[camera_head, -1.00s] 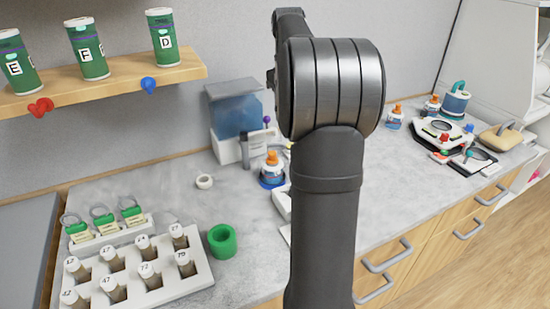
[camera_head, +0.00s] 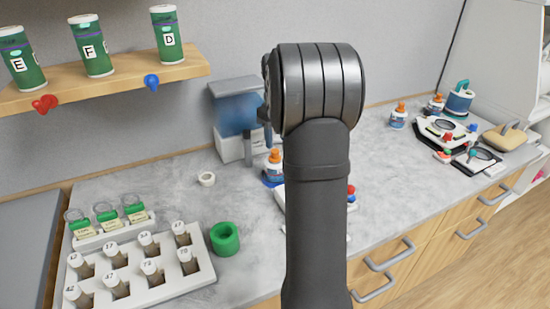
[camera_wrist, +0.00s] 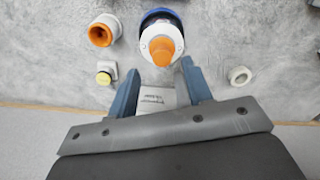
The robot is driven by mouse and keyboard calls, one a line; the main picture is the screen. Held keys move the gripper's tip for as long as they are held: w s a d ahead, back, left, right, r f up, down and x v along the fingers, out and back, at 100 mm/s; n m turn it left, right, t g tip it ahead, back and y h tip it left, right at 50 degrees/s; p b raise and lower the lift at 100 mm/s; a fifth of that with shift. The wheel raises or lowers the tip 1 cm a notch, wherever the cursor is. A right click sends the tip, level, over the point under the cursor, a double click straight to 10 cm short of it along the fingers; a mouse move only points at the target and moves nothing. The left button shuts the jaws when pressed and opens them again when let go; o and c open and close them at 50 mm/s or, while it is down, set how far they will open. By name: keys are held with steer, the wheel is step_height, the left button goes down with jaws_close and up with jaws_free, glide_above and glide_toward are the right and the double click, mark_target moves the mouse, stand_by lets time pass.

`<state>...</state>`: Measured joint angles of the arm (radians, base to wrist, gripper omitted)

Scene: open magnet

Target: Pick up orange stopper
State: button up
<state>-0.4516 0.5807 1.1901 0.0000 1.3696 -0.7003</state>
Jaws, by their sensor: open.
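In the wrist view an orange stopper (camera_wrist: 162,50) points up from the white top of a blue-based bottle (camera_wrist: 158,18). The bottle with its orange top (camera_head: 273,157) also shows in the head view, left of my arm. My gripper (camera_wrist: 160,66) is open, its two blue-grey fingers apart. The stopper appears just ahead of the fingertips, roughly between them; I cannot tell the height gap. Nothing is held. A second white piece with a hollow orange end (camera_wrist: 102,33) lies to the left in the wrist view. My arm hides most of the gripper in the head view.
A white ring (camera_head: 206,178), a green ring (camera_head: 224,239) and a vial rack (camera_head: 205,280) are on the left of the counter. A blue-tanked device (camera_head: 236,118) stands behind the bottle. More bottles and trays (camera_head: 443,135) are at right.

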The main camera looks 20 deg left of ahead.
step_height(320, 180, down, 5)
steer(key=shift+a, duration=0.1)
jaws_close()
stand_by(0.4)
